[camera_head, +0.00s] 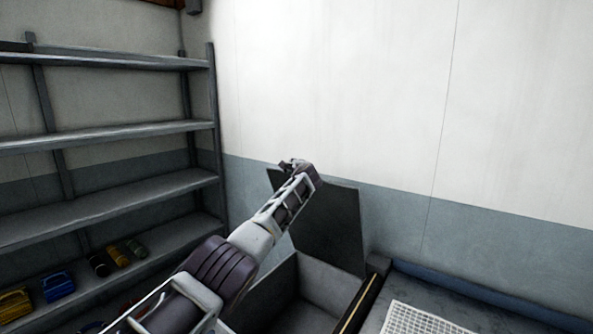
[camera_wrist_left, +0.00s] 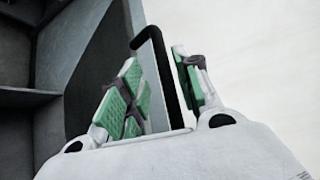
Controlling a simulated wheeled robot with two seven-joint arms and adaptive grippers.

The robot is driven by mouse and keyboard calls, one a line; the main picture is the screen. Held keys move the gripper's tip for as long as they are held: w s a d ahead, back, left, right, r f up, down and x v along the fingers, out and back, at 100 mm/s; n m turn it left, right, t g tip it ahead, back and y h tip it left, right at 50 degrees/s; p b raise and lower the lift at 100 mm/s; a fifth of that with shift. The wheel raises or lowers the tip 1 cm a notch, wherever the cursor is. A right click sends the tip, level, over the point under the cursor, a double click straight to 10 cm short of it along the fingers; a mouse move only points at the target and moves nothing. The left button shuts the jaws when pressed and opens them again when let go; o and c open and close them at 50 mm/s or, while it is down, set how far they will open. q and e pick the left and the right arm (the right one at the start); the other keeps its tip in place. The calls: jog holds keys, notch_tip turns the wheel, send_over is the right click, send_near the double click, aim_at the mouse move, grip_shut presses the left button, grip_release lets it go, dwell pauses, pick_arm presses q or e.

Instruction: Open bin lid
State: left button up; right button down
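The bin (camera_head: 318,285) is a grey box at the bottom centre of the head view, with its inside showing. Its dark flat lid (camera_head: 330,228) stands raised and steeply tilted at the back, near the wall. My left gripper (camera_head: 293,166) is at the lid's top edge, and the arm hides part of the lid. In the left wrist view, the green-padded fingers of my left gripper (camera_wrist_left: 158,85) are spread apart. Firm contact cannot be told. My right gripper is not in view.
A grey metal shelf rack (camera_head: 110,130) stands at the left, with small coloured items (camera_head: 58,286) on its lowest visible shelf. A white grid tray (camera_head: 415,318) lies on the surface right of the bin. The wall (camera_head: 350,90) is close behind the lid.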

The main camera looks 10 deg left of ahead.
pick_arm(q)
jog(key=shift+s+d, duration=0.45)
jog(key=v, duration=1.1)
jog(key=shift+a, duration=0.25)
dwell(1.1)
jog(key=shift+d+r, duration=0.1)
dwell(0.4)
